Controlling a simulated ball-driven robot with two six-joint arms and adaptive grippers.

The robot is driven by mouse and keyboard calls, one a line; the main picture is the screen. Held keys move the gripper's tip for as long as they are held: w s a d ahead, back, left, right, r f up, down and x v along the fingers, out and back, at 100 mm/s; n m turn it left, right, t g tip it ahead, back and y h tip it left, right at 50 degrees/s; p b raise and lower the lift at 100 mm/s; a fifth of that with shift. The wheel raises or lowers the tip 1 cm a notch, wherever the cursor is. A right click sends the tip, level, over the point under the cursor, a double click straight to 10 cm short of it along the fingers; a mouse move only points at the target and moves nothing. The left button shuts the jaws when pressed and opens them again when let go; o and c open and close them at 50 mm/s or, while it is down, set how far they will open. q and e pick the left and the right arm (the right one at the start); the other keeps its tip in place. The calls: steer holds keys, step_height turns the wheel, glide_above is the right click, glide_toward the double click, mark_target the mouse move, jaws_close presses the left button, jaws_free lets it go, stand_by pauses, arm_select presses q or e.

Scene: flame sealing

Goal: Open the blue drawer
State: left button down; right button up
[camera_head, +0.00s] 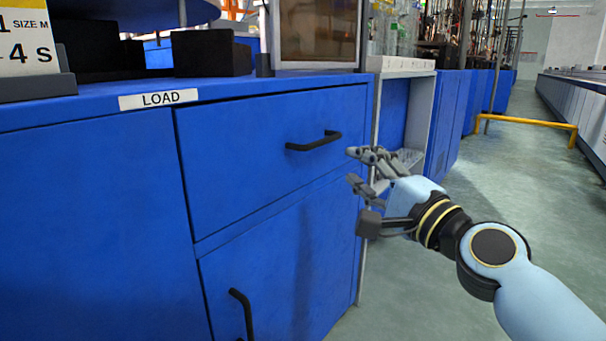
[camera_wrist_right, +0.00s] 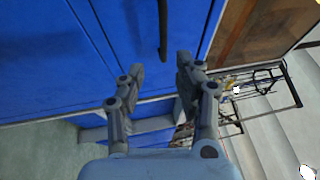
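The blue drawer (camera_head: 245,150) is in the upper right of the blue cabinet in the head view, and its front looks flush and closed. Its black bar handle (camera_head: 313,142) is on the right half of the front. My right gripper (camera_head: 355,166) is open and empty, to the right of the handle and apart from it. In the right wrist view, my right gripper's fingers (camera_wrist_right: 160,66) are spread, and a dark handle (camera_wrist_right: 163,30) lies ahead of the gap between them on the blue front (camera_wrist_right: 120,35). My left gripper is not in view.
A lower door (camera_head: 280,265) with a black upright handle (camera_head: 241,310) is below the drawer. A LOAD label (camera_head: 158,98) is on the cabinet's top edge. A grey shelf frame (camera_head: 425,110) stands right of the cabinet. Open floor (camera_head: 500,190) and a yellow rail (camera_head: 525,121) are farther right.

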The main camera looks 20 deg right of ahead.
mark_target(327, 142)
steer(key=x, duration=1)
steer(key=shift+w+a+r, duration=0.15)
steer(key=shift+w+r, duration=0.15)
steer(key=shift+w, duration=0.05)
jaws_close()
